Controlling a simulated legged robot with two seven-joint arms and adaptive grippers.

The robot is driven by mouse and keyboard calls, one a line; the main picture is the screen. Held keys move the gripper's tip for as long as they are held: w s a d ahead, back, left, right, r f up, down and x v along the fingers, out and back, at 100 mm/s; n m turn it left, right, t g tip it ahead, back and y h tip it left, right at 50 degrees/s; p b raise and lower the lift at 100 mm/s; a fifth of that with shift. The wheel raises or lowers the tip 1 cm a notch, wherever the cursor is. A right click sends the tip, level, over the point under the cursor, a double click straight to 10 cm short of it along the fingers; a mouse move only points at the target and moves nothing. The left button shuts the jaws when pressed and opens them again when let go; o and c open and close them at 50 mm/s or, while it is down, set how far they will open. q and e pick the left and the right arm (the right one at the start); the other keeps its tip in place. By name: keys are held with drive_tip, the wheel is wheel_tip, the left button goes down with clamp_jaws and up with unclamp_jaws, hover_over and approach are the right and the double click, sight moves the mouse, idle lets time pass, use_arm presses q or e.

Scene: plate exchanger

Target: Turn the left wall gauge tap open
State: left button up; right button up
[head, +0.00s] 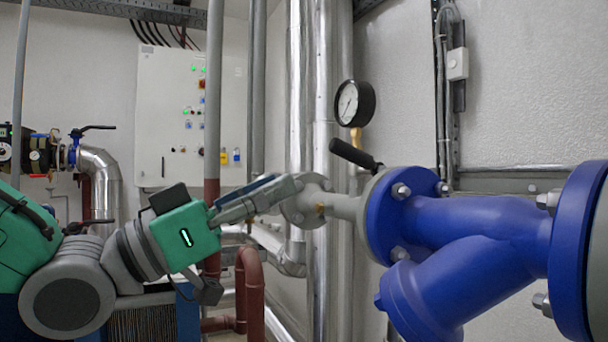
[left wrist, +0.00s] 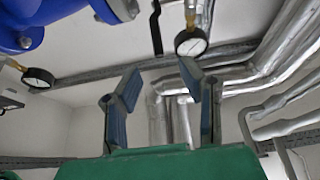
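A round white-faced gauge with a black rim (head: 350,103) stands on a brass stem (head: 356,138) at the centre of the head view. A black lever handle (head: 352,154) slants just below it, above the grey flanged pipe. In the left wrist view, a gauge (left wrist: 190,42) shows beyond the fingers, with a black handle (left wrist: 155,30) to its left. My left gripper (head: 272,190) is lower left of the handle and apart from it. In the left wrist view, its two blue-grey fingers (left wrist: 160,78) are spread with nothing between them. My right gripper is not in view.
A large blue flanged fitting (head: 450,230) fills the right of the head view. Silver vertical pipes (head: 320,70) stand behind the gripper. A grey control cabinet (head: 180,90) is at the back. Another gauge (left wrist: 38,78) shows at left in the left wrist view.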

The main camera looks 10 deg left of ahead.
use_arm(q)
drive_tip(key=shift+s+a+f, duration=0.15)
drive_tip(key=shift+s+a, duration=0.1)
